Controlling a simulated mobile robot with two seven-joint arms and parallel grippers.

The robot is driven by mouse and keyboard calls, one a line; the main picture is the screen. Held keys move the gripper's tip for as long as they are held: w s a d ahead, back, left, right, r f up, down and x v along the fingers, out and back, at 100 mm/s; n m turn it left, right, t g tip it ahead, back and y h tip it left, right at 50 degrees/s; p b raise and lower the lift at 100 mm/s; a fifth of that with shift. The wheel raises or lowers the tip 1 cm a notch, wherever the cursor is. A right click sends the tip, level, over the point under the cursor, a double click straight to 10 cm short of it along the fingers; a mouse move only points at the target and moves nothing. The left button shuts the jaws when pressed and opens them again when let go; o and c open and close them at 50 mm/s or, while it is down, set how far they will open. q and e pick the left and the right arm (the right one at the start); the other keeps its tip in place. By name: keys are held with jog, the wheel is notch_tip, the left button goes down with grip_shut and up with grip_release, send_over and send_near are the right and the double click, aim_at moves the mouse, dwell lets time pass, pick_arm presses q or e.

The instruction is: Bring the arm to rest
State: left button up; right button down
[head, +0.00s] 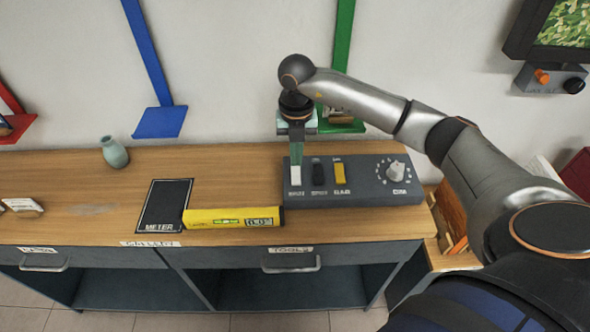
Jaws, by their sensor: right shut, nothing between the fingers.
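My right arm comes in from the right side of the head view and reaches over the bench. My right gripper (297,160) points down with its fingers together and nothing between them. Its fingertips are just above or at the white switch (295,174) at the left end of the grey control box (372,193); I cannot tell whether they touch. A black switch (318,172), a yellow switch (340,173) and a round knob (396,171) sit further right on the box. My left gripper is not in view.
A yellow level (205,218) lies beside the black METER pad (164,205) on the wooden bench (232,165). A grey-green vase (114,152) stands at the back left. Blue (160,122) and green brackets are on the wall behind. A screen (565,25) hangs at upper right.

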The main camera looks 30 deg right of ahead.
jog(key=shift+r+p, duration=0.3)
jog(key=shift+r, duration=0.4)
